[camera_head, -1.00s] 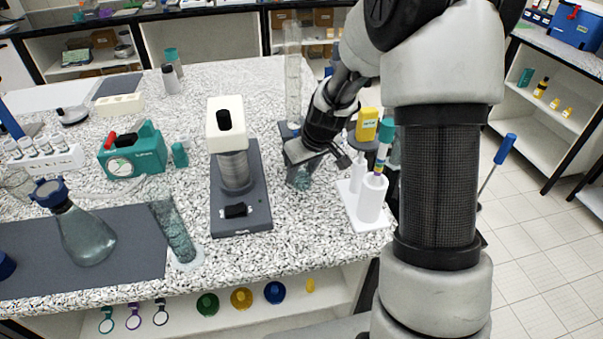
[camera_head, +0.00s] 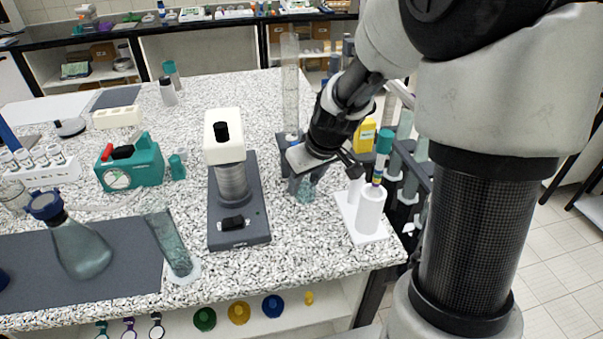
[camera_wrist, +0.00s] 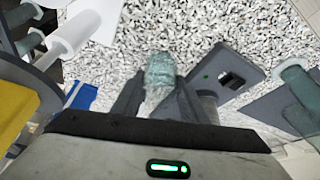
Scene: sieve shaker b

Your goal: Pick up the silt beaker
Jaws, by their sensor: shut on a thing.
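The silt beaker (camera_head: 307,190) is a small clear glass vessel with greenish contents, just right of the sieve shaker. My gripper (camera_head: 304,181) is shut on it from above and behind; the fingers hide part of the glass. In the wrist view the beaker (camera_wrist: 160,72) shows between the two dark fingers of my gripper (camera_wrist: 160,100), with speckled counter behind it. I cannot tell whether its base touches the counter.
The sieve shaker (camera_head: 240,227) stands close on the left. A white stand with a cylinder (camera_head: 370,213) is close on the right, near the counter edge. A tall clear cylinder (camera_head: 290,80) rises behind my gripper. A tilted glass cylinder (camera_head: 172,245) stands front left.

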